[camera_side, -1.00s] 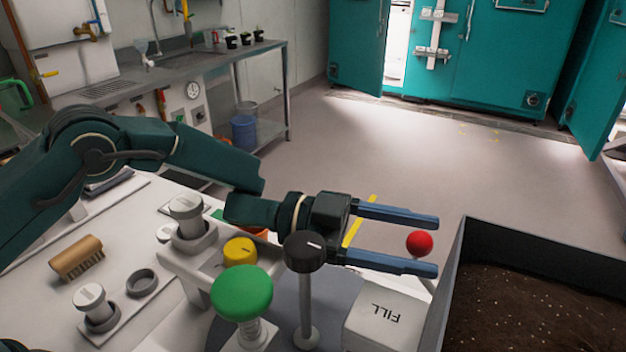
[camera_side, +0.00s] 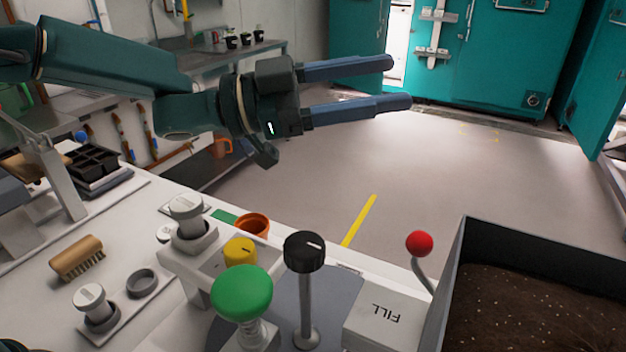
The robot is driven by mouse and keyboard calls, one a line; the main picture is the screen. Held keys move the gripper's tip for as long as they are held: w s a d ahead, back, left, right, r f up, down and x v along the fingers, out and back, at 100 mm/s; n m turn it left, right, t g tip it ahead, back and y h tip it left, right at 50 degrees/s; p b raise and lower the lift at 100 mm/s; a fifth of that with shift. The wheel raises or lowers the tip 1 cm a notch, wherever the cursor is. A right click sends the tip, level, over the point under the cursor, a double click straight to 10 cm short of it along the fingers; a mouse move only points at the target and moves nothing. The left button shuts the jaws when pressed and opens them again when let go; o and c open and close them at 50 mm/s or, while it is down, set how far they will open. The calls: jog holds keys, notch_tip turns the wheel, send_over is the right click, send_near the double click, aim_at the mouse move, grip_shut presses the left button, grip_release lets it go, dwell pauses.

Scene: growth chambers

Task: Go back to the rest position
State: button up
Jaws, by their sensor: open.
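My gripper (camera_side: 395,84) is open and empty. Its two long blue fingers point to the right, spread apart, with the grey floor behind them. It is raised well above the white bench (camera_side: 40,312), clear of everything on it. My arm reaches in from the upper left.
Below stand a green button (camera_side: 241,293), a black knob (camera_side: 304,252), a yellow knob (camera_side: 240,251), an orange pot (camera_side: 252,224) and a red-balled lever (camera_side: 419,243). A soil bin (camera_side: 540,310) is at the right. A brush (camera_side: 77,257) and seedling tray (camera_side: 95,168) lie left.

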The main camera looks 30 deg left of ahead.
jog(key=a+r+n+t+y, duration=0.6)
jog(key=a+r, duration=0.1)
jog(key=a, duration=0.2)
jog(key=s+a+f+n+t+y, duration=0.1)
jog(key=s+a+f+n+y, duration=0.15)
jog(key=a+n+y, duration=0.5)
jog(key=s+a+f+n+g+y, duration=0.1)
jog(key=s+a+f+g, duration=0.2)
jog(key=s+f, duration=0.6)
jog(key=s+a+f+n+g+y, duration=0.1)
jog(key=s+a+f+g+y, duration=0.1)
jog(key=s+f+g, duration=0.6)
jog(key=s+a+f, duration=0.1)
jog(key=s+f, duration=0.1)
jog(key=s, duration=0.1)
jog(key=shift+s+g, duration=0.3)
jog(key=shift+s, duration=0.1)
jog(key=shift+f+n+y, duration=0.1)
jog(key=shift+n+y, duration=0.15)
